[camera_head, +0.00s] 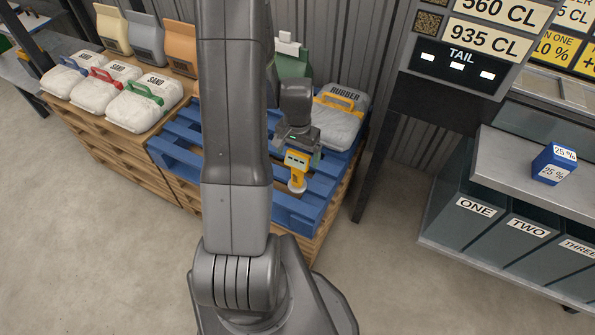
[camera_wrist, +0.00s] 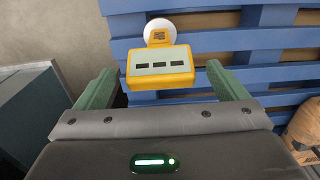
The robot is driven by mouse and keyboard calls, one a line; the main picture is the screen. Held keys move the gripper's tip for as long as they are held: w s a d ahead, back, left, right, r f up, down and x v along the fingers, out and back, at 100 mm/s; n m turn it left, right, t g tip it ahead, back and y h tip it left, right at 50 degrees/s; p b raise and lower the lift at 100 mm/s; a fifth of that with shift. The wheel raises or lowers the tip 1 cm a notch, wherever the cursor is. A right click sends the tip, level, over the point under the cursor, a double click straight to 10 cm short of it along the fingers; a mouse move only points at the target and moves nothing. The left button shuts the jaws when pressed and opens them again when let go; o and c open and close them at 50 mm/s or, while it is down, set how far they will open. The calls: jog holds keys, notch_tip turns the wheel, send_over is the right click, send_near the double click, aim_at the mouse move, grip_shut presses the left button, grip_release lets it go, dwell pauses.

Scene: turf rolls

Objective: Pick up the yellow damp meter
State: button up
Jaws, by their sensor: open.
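The yellow damp meter (camera_head: 297,169) is on the blue pallet, with a white round base at its lower end. In the wrist view the yellow damp meter (camera_wrist: 160,67) has a pale display with three dark marks, and its white disc lies at the far end. My gripper (camera_head: 298,150) is just above the meter in the head view. In the wrist view my gripper (camera_wrist: 159,80) is open, with a green finger on each side of the meter's display end. Gaps show between the fingers and the meter. My arm hides part of the pallet.
The blue pallet (camera_head: 175,154) lies on wooden pallets. A rubber bag (camera_head: 335,128) stands behind the meter, and sand bags (camera_head: 143,110) lie at the left. A dark post (camera_head: 377,165) and a grey counter (camera_head: 500,165) with a blue box (camera_head: 552,172) are at the right.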

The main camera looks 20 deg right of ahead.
aim_at(297, 171)
jog(key=shift+f, duration=1.5)
jog(key=shift+r, duration=0.1)
jog(key=c, duration=1.6)
